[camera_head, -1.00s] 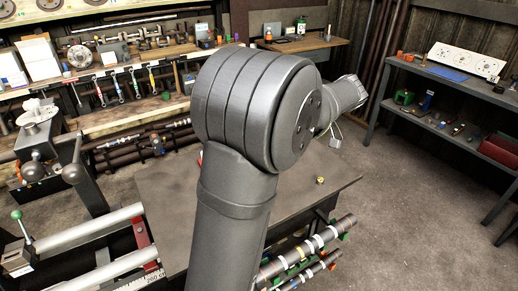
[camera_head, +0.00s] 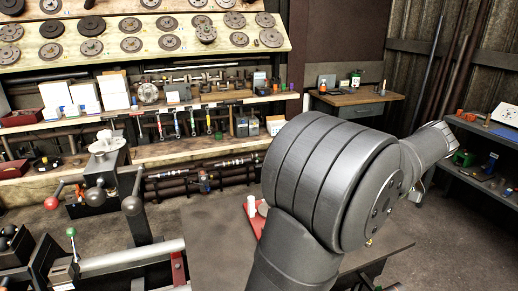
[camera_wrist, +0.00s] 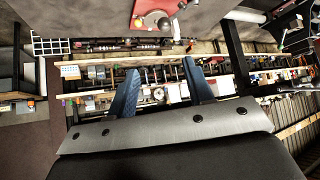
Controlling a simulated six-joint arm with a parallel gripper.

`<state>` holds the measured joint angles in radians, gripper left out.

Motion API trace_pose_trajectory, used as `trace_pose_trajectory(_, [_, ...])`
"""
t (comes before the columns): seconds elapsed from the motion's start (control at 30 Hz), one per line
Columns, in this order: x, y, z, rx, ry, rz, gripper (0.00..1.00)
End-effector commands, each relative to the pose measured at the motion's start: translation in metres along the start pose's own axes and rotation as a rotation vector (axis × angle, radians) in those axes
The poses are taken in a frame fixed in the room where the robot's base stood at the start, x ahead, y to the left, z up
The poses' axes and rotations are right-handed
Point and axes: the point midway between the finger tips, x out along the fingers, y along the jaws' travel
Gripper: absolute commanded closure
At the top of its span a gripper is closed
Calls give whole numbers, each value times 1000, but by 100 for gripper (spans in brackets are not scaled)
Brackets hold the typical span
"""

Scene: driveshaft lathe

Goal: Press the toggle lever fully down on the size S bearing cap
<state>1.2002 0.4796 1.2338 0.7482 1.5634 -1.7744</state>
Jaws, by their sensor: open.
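I cannot make out a size S bearing cap or its toggle lever for certain in either view. A red part (camera_head: 254,216) with a white piece beside it lies on the dark table, partly hidden behind my arm. A red plate (camera_wrist: 146,10) with a shiny round knob also shows at the top of the wrist view. My gripper (camera_wrist: 160,65) has its two blue fingers spread apart with nothing held between them. In the head view my arm's large joint hides the gripper fingers and part of the table.
A machine at the left carries levers with red, black and green knobs (camera_head: 71,232). The dark tabletop (camera_head: 212,235) has bare room left of my arm. Shelves with tools (camera_head: 180,148) stand behind. A wooden desk (camera_head: 352,103) and a grey shelf unit (camera_head: 490,143) stand to the right.

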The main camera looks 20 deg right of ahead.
Motion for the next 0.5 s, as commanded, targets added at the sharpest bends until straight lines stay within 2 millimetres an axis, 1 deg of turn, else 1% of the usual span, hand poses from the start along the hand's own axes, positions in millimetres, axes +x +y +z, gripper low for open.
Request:
trace_pose_trajectory(0.03, [4, 0, -3, -18, -13, -8, 63])
trace_pose_trajectory(0.13, [20, -2, -11, -104, -81, -47, 82])
trace_pose_trajectory(0.2, [36, -4, -20, -207, -158, -91, 96])
trace_pose_trajectory(0.23, [44, -5, -24, -260, -198, -113, 100])
trace_pose_trajectory(0.3, [61, -7, -35, -392, -294, -167, 100])
trace_pose_trajectory(0.4, [82, -9, -51, -580, -424, -241, 100])
trace_pose_trajectory(0.5, [97, -10, -67, -744, -535, -303, 100])
